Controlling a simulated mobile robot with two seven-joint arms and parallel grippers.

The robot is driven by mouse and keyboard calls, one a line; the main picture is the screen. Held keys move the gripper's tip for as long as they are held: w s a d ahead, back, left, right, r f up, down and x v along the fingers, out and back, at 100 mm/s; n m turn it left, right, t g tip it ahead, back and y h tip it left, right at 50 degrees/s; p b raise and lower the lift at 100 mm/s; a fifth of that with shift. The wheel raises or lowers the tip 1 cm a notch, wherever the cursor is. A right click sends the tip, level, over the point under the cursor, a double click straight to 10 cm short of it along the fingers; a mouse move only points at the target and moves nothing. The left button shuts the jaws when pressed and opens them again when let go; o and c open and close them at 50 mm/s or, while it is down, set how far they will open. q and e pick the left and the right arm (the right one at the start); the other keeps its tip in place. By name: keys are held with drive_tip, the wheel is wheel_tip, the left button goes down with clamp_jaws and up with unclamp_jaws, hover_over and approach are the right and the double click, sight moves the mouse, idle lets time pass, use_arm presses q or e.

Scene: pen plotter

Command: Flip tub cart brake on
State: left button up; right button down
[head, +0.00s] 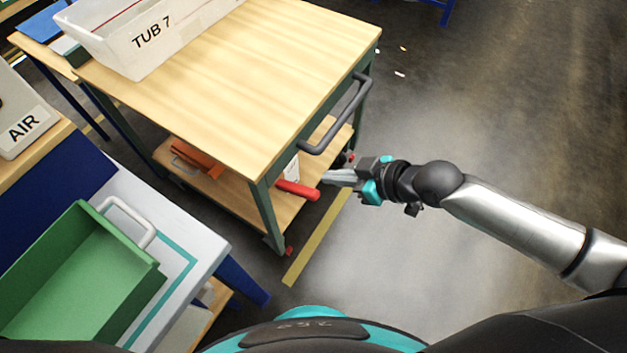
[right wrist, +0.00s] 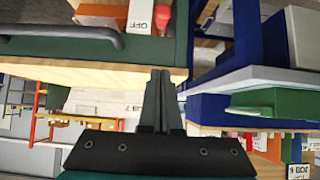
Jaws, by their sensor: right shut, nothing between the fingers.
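The tub cart (head: 300,60) has a wooden top, a green frame and a grey push handle (head: 340,118). A red brake lever (head: 298,190) sticks out at the cart's near end, below the top, and its red end also shows in the right wrist view (right wrist: 150,20). Beside it is a white label (right wrist: 140,14), upside down in that view, that seems to read OFF. My right gripper (head: 326,177) is shut and empty, its tips close to the lever's free end. In the right wrist view its fingers (right wrist: 160,78) appear apart from the lever. My left gripper is out of view.
A white tub (head: 150,38) marked TUB 7 stands on the cart. An orange item (head: 197,158) lies on its lower shelf. A green bin (head: 85,270) sits on the table at left. The floor right of the cart is mostly clear.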

drive_tip(key=b, duration=0.3)
hover_over(312, 192)
drive_tip(key=w+a, duration=0.1)
drive_tip(key=a, duration=0.1)
drive_tip(key=f, duration=0.6)
drive_tip(key=shift+w+d, duration=0.1)
drive_tip(key=shift+d, duration=0.1)
drive_tip(key=f, duration=0.2)
drive_tip(key=f+b, duration=0.1)
drive_tip(key=shift+s+d+f, duration=0.1)
drive_tip(key=shift+s+d, duration=0.15)
drive_tip(key=shift+d, duration=0.1)
drive_tip(key=shift+s+d+f, duration=0.1)
drive_tip(key=shift+d+f, duration=0.05)
drive_tip(key=shift+f, duration=0.2)
use_arm(q)
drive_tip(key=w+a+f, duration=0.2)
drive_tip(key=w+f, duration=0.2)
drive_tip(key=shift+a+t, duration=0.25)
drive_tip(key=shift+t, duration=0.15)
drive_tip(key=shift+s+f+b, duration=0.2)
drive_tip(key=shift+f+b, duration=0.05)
drive_tip(key=shift+b, duration=0.05)
